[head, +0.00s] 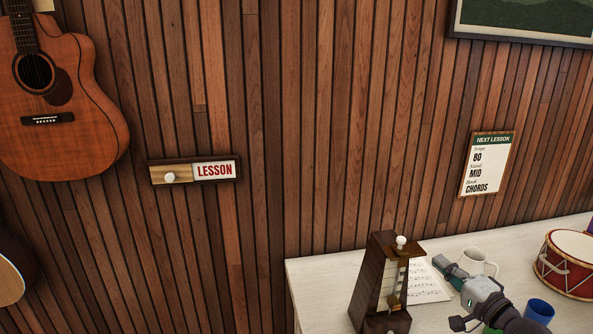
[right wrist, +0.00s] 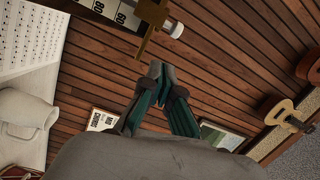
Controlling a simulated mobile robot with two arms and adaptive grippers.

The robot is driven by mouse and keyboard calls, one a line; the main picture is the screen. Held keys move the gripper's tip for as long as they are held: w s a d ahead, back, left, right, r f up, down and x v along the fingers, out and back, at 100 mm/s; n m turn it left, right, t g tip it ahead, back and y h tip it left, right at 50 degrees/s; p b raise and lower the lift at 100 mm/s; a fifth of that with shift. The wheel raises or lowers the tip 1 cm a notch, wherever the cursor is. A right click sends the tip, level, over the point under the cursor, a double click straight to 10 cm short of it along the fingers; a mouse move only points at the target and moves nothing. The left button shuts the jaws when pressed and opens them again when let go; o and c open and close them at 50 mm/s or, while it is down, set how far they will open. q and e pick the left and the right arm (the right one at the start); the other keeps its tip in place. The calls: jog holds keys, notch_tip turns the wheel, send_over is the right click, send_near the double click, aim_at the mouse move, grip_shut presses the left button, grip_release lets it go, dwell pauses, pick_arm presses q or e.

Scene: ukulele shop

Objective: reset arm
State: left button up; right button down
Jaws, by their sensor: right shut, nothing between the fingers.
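My right gripper (head: 441,264) is over the white table at the lower right of the head view, pointing up and left. It stands just right of the dark wooden metronome (head: 370,283) and in front of a white mug (head: 470,260). In the right wrist view its fingers (right wrist: 164,72) are together with nothing between them. The metronome's wooden part and white knob (right wrist: 174,29) show beyond the fingertips there, with a visible gap. My left gripper is in neither view.
The white table (head: 320,275) also holds sheet music (head: 428,284), a red drum (head: 568,268) and a blue cup (head: 539,311). A LESSON slider sign (head: 214,170), a lesson card (head: 487,164) and a guitar (head: 85,125) hang on the wood wall. Space above the table is clear.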

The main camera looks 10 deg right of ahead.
jog(key=s+a+f+n+g+y, duration=0.2)
jog(key=s+a+f+n+g, duration=0.7)
jog(key=s+a+f, duration=0.75)
jog(key=s+a+f+n+g+h, duration=0.1)
jog(key=s+f+n+g+h, duration=0.2)
jog(key=s, duration=0.5)
jog(key=s+f+n+g+h, duration=0.2)
jog(key=s+n+h, duration=0.1)
jog(key=s, duration=0.6)
notch_tip(320, 180, down, 27)
jog(key=g, duration=0.1)
jog(key=s+d+f+g+b, duration=0.1)
jog(key=s+d+f, duration=0.1)
jog(key=s+f, duration=1.4)
jog(key=shift+s+d+f+g, duration=0.3)
jog(key=shift+s+f, duration=0.1)
jog(key=shift+s, duration=0.35)
